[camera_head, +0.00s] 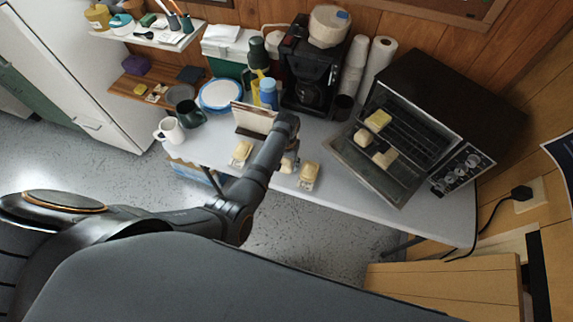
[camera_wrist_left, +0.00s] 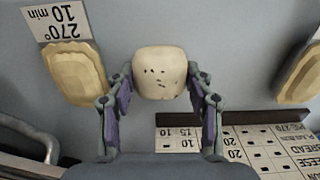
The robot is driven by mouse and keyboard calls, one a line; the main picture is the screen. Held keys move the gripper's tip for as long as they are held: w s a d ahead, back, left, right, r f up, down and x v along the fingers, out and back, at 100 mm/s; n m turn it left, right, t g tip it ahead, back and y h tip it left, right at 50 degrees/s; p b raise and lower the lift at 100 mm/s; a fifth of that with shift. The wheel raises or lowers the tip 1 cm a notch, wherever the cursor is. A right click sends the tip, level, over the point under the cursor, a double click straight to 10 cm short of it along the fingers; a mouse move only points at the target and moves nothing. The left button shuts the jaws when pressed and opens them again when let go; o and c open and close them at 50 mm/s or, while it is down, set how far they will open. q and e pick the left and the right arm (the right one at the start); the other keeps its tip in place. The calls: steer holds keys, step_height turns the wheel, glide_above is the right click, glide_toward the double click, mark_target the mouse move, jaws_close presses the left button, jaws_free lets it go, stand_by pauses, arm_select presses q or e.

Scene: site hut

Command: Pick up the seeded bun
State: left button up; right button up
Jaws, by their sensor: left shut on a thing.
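The seeded bun (camera_wrist_left: 160,73) is pale and rounded with dark specks on top, in the upper middle of the left wrist view. My left gripper (camera_wrist_left: 160,84) is shut on it, with one finger on each side. In the head view, my left gripper (camera_head: 291,152) is over the front part of the table, and a small part of the bun (camera_head: 287,164) shows below it. Whether the bun touches the table is hard to tell. My right gripper is in neither view.
Two other bread pieces (camera_head: 241,152) (camera_head: 310,173) lie on printed cards either side of the bun. A card stand (camera_head: 252,118) is behind. An open toaster oven (camera_head: 440,105) with several bread pieces is at right. A coffee maker (camera_head: 312,75) stands at the back.

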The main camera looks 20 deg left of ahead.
arm_select(q)
steer(key=shift+r, duration=0.1)
steer(key=shift+r, duration=0.3)
steer(key=s+a+r, duration=0.9)
steer(key=s+r, duration=0.1)
steer(key=r, duration=0.2)
steer(key=shift+s+b, duration=0.3)
steer(key=shift+s, duration=0.1)
